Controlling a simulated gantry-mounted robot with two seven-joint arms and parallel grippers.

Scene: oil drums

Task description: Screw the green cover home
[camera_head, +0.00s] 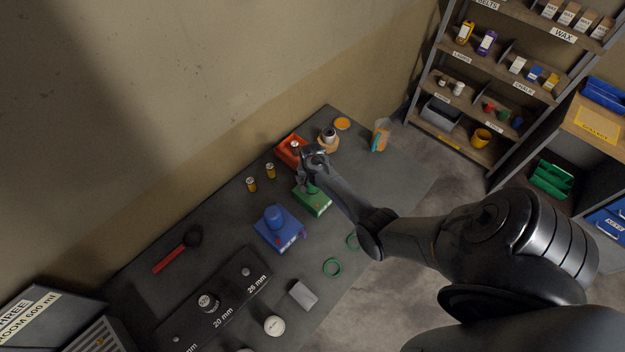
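A green block (317,205) stands on the dark table, right of the blue block. A small green part, seemingly the green cover (311,189), shows on top of it, mostly hidden under my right gripper. My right gripper (308,181) reaches in from the right and points down right over the green block. Its fingers are too small and dark to tell whether they are closed around the cover. My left gripper is not in view.
A blue block with a blue cap (280,232) stands near left. An orange-red tray (291,149) is just behind my gripper.

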